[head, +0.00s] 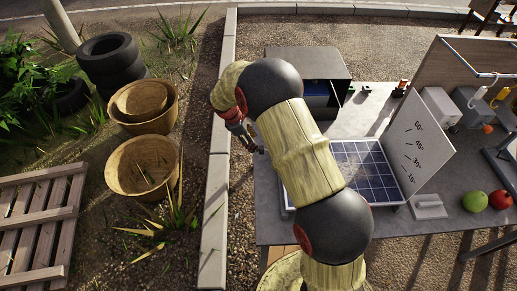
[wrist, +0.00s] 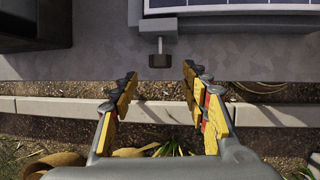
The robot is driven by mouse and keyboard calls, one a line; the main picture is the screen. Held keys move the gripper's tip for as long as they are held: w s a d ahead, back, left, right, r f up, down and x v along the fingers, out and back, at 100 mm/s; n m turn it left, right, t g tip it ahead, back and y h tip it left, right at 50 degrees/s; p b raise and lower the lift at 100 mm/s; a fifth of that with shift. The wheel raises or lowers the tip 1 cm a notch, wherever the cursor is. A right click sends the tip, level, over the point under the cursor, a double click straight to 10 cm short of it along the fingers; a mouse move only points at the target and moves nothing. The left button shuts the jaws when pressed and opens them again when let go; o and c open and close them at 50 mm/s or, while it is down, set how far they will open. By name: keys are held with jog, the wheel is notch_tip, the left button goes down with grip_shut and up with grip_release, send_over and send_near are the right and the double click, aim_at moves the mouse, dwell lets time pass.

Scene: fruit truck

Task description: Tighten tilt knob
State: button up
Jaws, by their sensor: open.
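The tilt knob (wrist: 159,60) is a small dark block on a short grey shaft at the near edge of the solar panel frame (wrist: 225,14). My gripper (wrist: 159,82) is open, with its yellow fingers on either side of the knob's line. The knob lies just beyond the fingertips and looks untouched. In the head view, my gripper (head: 253,141) is at the table's left edge, and I cannot make out the knob there. The blue solar panel (head: 362,168) is partly behind my arm. A white plate with angle marks (head: 421,143) stands on its right.
A dark box with an open front (head: 308,65) stands behind the panel on the grey table (head: 275,215). Green (head: 475,201) and red fruits (head: 500,199) lie at the right. A stone curb (head: 216,185) and baskets (head: 143,166) are left of the table.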

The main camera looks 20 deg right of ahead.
jog(key=b+x, duration=0.1)
jog(key=x, duration=0.6)
jog(key=shift+f, duration=0.1)
jog(key=shift+c, duration=1)
jog(key=c, duration=1)
jog(key=shift+o, duration=0.2)
jog(key=shift+f+b, duration=0.1)
jog(key=shift+b, duration=0.55)
